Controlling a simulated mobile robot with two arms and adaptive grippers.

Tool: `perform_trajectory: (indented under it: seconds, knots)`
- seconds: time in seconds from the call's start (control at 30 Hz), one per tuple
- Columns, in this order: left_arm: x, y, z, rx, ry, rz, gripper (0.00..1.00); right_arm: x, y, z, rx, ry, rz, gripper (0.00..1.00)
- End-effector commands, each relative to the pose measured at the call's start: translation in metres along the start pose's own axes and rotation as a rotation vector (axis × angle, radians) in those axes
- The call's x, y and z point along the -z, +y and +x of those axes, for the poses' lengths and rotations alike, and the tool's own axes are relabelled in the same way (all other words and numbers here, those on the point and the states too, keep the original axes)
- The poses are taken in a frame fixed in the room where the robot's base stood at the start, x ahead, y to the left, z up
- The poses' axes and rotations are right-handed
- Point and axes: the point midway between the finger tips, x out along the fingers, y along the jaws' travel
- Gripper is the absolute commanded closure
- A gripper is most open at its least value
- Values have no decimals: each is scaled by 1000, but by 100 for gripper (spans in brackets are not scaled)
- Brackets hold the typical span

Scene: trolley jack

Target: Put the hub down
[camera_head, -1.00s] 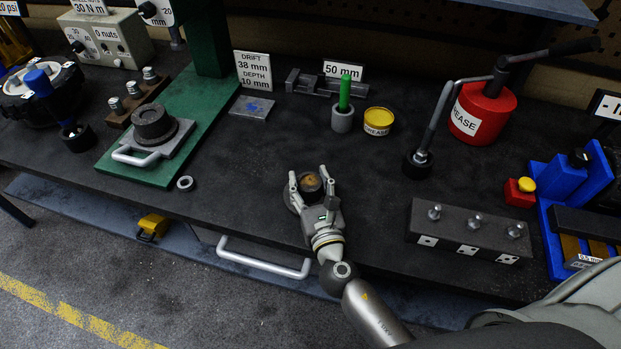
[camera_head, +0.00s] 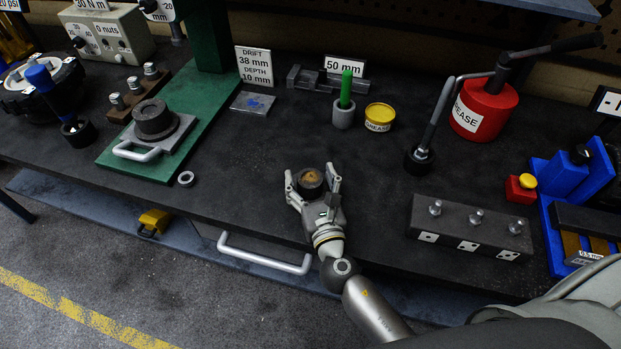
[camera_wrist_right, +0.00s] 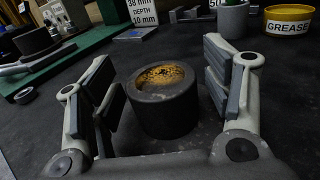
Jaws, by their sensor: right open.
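The hub (camera_head: 310,180) is a dark round cylinder with a brownish, greasy-looking recess in its top. It stands upright on the dark bench near the front edge. In the right wrist view the hub (camera_wrist_right: 164,103) sits between the two fingers, with a visible gap on each side. My right gripper (camera_head: 313,181) is open around it, one finger to each side; its pads also show in the right wrist view (camera_wrist_right: 162,95). My left gripper is not in view.
A small metal ring (camera_head: 186,179) lies left of the hub. A green press base (camera_head: 180,115) is further left. A grease tin (camera_head: 380,117) and a grey cup with a green rod (camera_head: 344,114) stand behind. A dark block with studs (camera_head: 470,230) is to the right.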

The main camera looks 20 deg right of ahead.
Motion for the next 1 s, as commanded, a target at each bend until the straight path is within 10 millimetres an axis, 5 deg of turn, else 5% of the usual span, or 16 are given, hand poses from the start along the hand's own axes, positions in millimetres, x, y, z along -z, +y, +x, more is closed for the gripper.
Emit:
perform_trajectory:
  seconds: [0.6, 1.0]
  knots:
    - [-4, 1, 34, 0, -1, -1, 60, 2, 0, -103, 0, 1, 0, 28]
    - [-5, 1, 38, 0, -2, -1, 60, -2, 0, -120, 1, -1, 0, 28]
